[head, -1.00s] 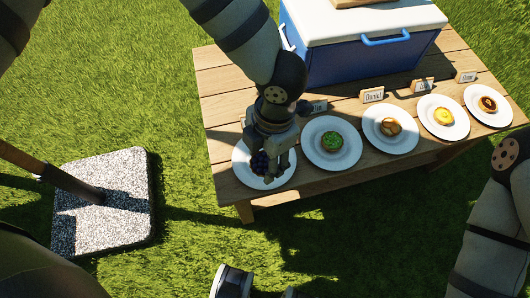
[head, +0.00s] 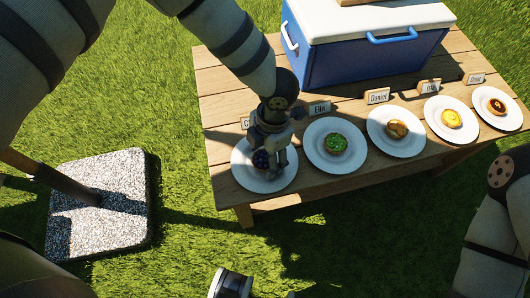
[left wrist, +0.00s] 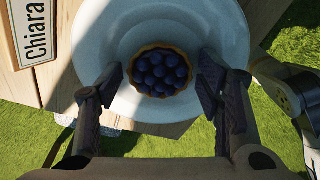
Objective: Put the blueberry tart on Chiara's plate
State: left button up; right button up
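The blueberry tart (head: 261,160), dark berries in a golden crust, sits on the leftmost white plate (head: 244,178). The card (left wrist: 36,34) beside this plate reads "Chiara" in the left wrist view. The tart (left wrist: 160,72) lies inside the plate's rim there. My left gripper (head: 270,167) is low over the plate, at the tart. In the left wrist view its fingers (left wrist: 160,80) are spread on either side of the tart, with a visible gap on each side. My right arm shows at the right edge; its gripper cannot be made out.
Several more plates with tarts run to the right: green (head: 333,143), brown-topped (head: 397,129), yellow (head: 451,118) and dark-centred (head: 496,106), with name cards behind. A blue cooler (head: 370,55) stands behind them. A parasol base (head: 97,205) is on the grass left of the table (head: 227,83).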

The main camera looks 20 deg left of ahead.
pick_arm(q)
notch_tip(320, 180, up, 12)
jog(key=w+p, duration=0.1)
jog(key=p, duration=0.1)
jog(key=shift+d+r, duration=0.15)
jog(key=shift+d, duration=0.3)
pick_arm(e)
jog(key=shift+v, duration=1.05)
